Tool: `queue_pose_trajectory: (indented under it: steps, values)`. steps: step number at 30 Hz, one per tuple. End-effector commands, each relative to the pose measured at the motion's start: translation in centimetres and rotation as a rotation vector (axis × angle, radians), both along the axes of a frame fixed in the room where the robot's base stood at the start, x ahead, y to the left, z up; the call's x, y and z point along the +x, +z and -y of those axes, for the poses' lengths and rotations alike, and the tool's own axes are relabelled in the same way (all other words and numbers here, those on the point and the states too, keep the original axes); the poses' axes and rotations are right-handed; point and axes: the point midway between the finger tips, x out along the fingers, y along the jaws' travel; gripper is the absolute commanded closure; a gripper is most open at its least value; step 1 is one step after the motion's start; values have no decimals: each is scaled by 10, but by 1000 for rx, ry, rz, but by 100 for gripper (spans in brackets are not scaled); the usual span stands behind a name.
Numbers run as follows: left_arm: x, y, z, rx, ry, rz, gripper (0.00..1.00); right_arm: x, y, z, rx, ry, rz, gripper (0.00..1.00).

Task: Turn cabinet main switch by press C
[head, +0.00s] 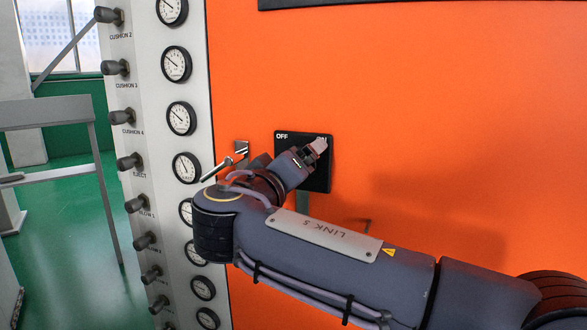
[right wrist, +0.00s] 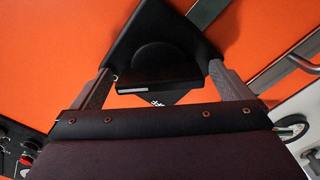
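The cabinet main switch is a black square plate (head: 319,178) on the orange cabinet face, with OFF at its top left and an ON label partly covered at top right. My right gripper (head: 312,150) is in front of the plate and hides its middle. In the right wrist view the plate (right wrist: 190,30) carries a round black knob with a bar-like handle (right wrist: 145,80). The right gripper (right wrist: 160,72) is open, with one finger on each side of the knob and gaps between. Contact with the plate cannot be told. My left gripper is out of view.
The orange cabinet face (head: 450,110) is flat and mostly clear. A metal handle (head: 222,168) sticks out left of the switch. Further left, a white panel carries gauges (head: 176,64) and several black knobs (head: 122,117). A grey frame (head: 45,112) stands at far left.

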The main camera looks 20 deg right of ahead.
Motion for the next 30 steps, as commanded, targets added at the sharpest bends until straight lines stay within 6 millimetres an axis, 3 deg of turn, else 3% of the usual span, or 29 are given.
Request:
queue_pose_trajectory:
  steps: [8, 21, 30]
  values:
    - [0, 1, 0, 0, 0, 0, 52, -2, 0, -2, -1, 0, -1, 2]
    - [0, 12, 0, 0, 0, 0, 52, -54, 1, -41, -1, 2, -2, 2]
    - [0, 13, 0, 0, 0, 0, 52, -63, 0, -47, -1, 0, -1, 2]
